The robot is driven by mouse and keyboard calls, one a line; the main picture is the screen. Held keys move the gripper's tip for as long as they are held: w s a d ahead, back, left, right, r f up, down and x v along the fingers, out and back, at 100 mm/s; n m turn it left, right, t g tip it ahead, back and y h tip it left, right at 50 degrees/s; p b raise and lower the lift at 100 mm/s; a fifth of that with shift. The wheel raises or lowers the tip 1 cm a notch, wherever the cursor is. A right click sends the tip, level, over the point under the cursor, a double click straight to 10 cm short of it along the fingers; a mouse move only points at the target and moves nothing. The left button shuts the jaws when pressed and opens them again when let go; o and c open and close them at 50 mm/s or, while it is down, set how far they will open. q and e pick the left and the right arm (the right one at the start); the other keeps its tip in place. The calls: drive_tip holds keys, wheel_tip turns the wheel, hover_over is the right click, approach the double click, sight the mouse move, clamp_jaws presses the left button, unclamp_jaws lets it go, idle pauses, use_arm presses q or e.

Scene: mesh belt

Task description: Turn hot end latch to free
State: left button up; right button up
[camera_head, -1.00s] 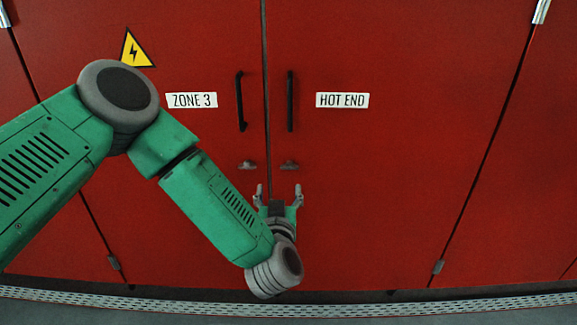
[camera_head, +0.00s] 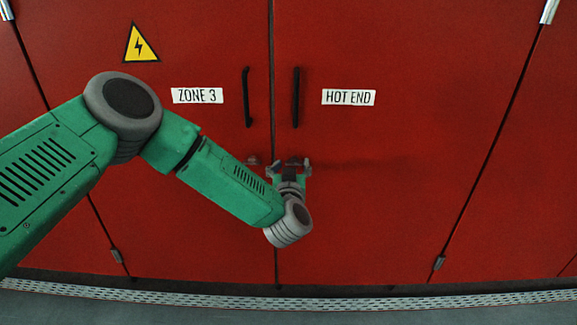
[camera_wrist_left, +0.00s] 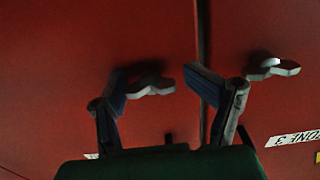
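The hot end latch (camera_head: 295,161) is a small grey turn handle on the right red door, below the black handle, partly hidden by my left gripper in the head view. In the left wrist view, this latch (camera_wrist_left: 153,84) shows between the spread fingers, closer to the left-hand finger; whether it touches that finger I cannot tell. My left gripper (camera_head: 289,167) is open in front of the latch, and its fingers also show in the left wrist view (camera_wrist_left: 164,92). My right gripper is not in view.
A similar latch (camera_head: 252,161) sits on the left door, just left of the gripper, and also shows in the wrist view (camera_wrist_left: 272,67). Two black handles (camera_head: 296,97) stand above, beside the ZONE 3 (camera_head: 197,96) and HOT END (camera_head: 348,97) labels. A perforated strip (camera_head: 400,300) runs along the floor.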

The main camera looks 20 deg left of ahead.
use_arm(q)
drive_tip(key=c, duration=0.3)
drive_tip(key=shift+s+d+r, duration=0.1)
drive_tip(key=shift+d, duration=0.45)
drive_tip(key=shift+s+d+r, duration=0.1)
drive_tip(key=shift+d, duration=0.4)
drive_tip(key=shift+c, duration=1.2)
drive_tip(key=shift+a, duration=0.35)
drive_tip(key=shift+w+a+f+n, duration=0.15)
drive_tip(key=shift+a+n, duration=0.15)
drive_tip(key=shift+d+n+b, duration=0.35)
drive_tip(key=shift+n+b, duration=0.3)
drive_tip(key=shift+n, duration=0.65)
drive_tip(key=n+b, duration=0.2)
drive_tip(key=n, duration=0.1)
drive_tip(key=shift+a+n, duration=0.15)
drive_tip(key=shift+n, duration=0.15)
drive_tip(key=n+b, duration=0.2)
drive_tip(key=shift+n, duration=0.3)
drive_tip(key=n+b, duration=0.3)
drive_tip(key=n, duration=0.1)
drive_tip(key=shift+n, duration=0.3)
drive_tip(key=shift+n+b, duration=1.65)
drive_tip(key=shift+n, duration=0.35)
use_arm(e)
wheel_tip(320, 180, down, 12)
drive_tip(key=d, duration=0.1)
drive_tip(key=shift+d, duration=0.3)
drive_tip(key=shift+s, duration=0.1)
